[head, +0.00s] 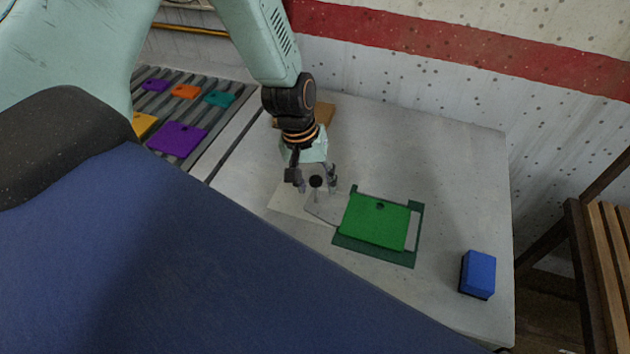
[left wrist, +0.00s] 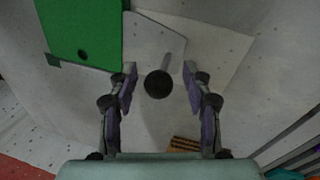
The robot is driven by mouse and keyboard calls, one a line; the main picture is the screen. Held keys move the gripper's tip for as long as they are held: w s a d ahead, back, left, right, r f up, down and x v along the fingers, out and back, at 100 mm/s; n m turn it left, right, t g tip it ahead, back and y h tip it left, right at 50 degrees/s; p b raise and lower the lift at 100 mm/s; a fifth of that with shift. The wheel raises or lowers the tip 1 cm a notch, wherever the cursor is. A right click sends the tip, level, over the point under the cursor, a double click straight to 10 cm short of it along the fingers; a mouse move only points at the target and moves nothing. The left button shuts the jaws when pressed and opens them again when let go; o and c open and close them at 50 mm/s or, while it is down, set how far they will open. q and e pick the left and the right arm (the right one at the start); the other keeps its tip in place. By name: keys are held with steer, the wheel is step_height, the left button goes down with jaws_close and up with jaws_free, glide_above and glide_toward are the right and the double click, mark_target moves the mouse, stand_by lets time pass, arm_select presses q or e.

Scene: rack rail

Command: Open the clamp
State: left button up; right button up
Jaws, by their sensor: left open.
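The clamp is a pale flat plate (head: 322,207) with an upright post topped by a black round knob (head: 316,181), beside a green plate. In the left wrist view the knob (left wrist: 159,84) sits between my two fingers, with a gap on each side. My left gripper (head: 318,187) is open around the knob and not closed on it. The green plate (head: 373,222) has a small dark hole and lies on a dark green base (head: 375,252). The clamp plate's end meets the edge of the green plate. My right gripper is not in view.
A blue block (head: 478,274) stands at the table's right. A ribbed rack (head: 215,114) with purple, orange, teal and yellow plates is at the left. A brown block (head: 325,113) lies behind my gripper. A wooden bench (head: 612,245) stands off the table's right edge.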

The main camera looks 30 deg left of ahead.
arm_select(q)
steer(key=shift+d, duration=0.2)
steer(key=shift+c, duration=1.2)
steer(key=shift+w+a, duration=0.1)
steer(key=shift+a, duration=0.15)
steer(key=c, duration=0.4)
steer(key=shift+d, duration=0.1)
jaws_close()
